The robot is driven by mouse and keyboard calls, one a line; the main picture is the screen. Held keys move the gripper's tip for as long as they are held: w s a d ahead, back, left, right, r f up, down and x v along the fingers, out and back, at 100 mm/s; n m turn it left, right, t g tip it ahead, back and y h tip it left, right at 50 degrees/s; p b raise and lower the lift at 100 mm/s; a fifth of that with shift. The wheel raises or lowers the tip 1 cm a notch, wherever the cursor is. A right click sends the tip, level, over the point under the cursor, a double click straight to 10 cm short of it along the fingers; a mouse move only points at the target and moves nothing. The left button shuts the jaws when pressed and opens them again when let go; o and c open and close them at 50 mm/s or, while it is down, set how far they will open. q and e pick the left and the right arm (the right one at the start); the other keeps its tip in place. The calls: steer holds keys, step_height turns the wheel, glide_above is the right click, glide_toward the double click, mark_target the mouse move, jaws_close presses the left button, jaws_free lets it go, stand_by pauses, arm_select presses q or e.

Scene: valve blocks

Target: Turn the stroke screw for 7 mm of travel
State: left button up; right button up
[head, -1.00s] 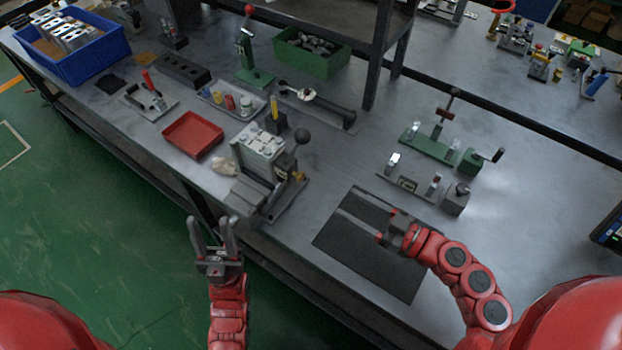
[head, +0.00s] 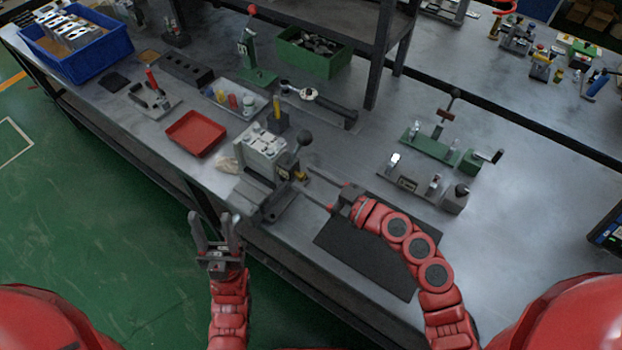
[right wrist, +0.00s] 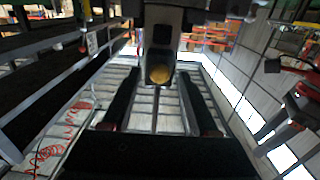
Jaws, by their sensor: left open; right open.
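The grey valve block fixture (head: 262,152) stands at the front edge of the bench in the head view, with a black ball lever (head: 304,140). A small brass part (head: 300,176) on its right side looks like the stroke screw. My right gripper (head: 306,178) is open and points left at it, fingers level with it. In the right wrist view the round brass end (right wrist: 158,73) shows under a dark housing, between the two open fingers (right wrist: 157,80); contact cannot be told. My left gripper (head: 214,216) is open and empty, over the floor before the bench.
A black mat (head: 365,262) lies under my right arm. A red tray (head: 196,133) stands left of the fixture. A grey base with small parts (head: 425,186) and a green fixture (head: 440,146) stand to the right. A dark shelf post (head: 383,60) rises behind.

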jaws_close()
steer(key=shift+f+n, duration=0.1)
steer(key=shift+n, duration=0.3)
